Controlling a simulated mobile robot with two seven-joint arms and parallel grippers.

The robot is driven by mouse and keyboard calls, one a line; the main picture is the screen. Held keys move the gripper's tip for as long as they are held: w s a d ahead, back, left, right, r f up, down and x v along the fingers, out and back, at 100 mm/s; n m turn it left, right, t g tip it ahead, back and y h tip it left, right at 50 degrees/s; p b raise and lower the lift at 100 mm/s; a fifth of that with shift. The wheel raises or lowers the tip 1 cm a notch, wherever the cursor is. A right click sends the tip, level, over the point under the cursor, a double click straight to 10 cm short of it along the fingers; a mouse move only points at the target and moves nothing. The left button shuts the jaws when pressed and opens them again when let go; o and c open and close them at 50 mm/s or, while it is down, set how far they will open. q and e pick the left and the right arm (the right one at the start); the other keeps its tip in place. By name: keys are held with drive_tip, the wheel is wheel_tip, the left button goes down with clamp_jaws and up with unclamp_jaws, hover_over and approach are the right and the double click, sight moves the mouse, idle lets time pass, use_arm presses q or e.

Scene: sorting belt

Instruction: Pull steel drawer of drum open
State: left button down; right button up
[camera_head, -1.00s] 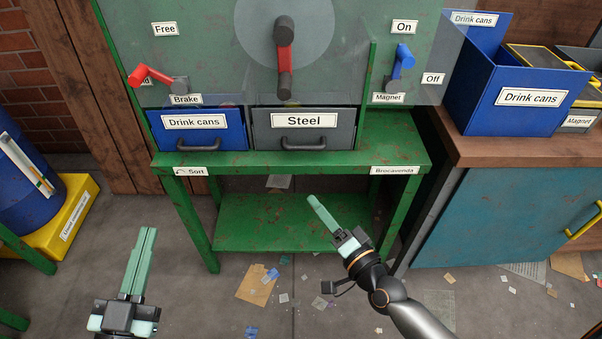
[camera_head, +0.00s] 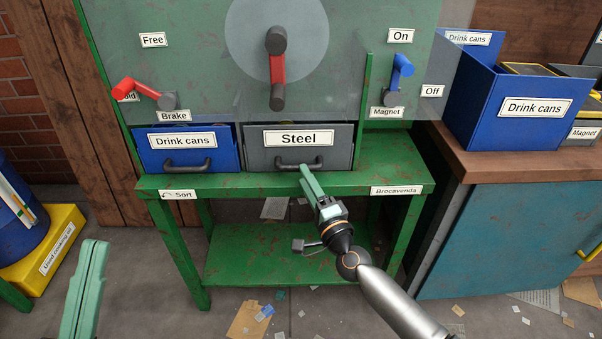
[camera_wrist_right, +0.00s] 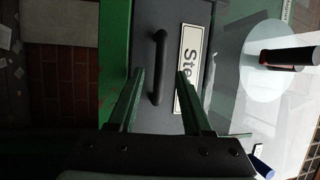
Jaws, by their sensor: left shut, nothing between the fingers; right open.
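The grey steel drawer (camera_head: 340,151), labelled "Steel", sits shut in the green drum bench, with a black bar handle (camera_head: 299,163) on its front. My right gripper (camera_head: 306,172) is at the handle in the head view. In the right wrist view the handle (camera_wrist_right: 159,70) stands upright between the two open green fingers (camera_wrist_right: 160,75), nearer the left one; I cannot tell whether they touch it. My left gripper (camera_head: 94,248) is shut and empty at the lower left, well away from the drawer.
A blue "Drink cans" drawer (camera_head: 190,158) is left of the steel drawer. Red levers (camera_head: 277,70) and a blue magnet lever (camera_head: 402,67) are above. A teal cabinet (camera_head: 510,235) with a blue bin (camera_head: 476,100) stands at right. The bench's lower shelf (camera_head: 290,260) is clear.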

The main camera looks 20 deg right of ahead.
use_arm(q)
drive_tip(key=shift+s+d+r+m+h, duration=0.15)
drive_tip(key=shift+s+r+m+h, duration=0.85)
drive_tip(key=shift+h, duration=0.3)
use_arm(e)
drive_tip(key=shift+x, duration=1.6)
clamp_jaws()
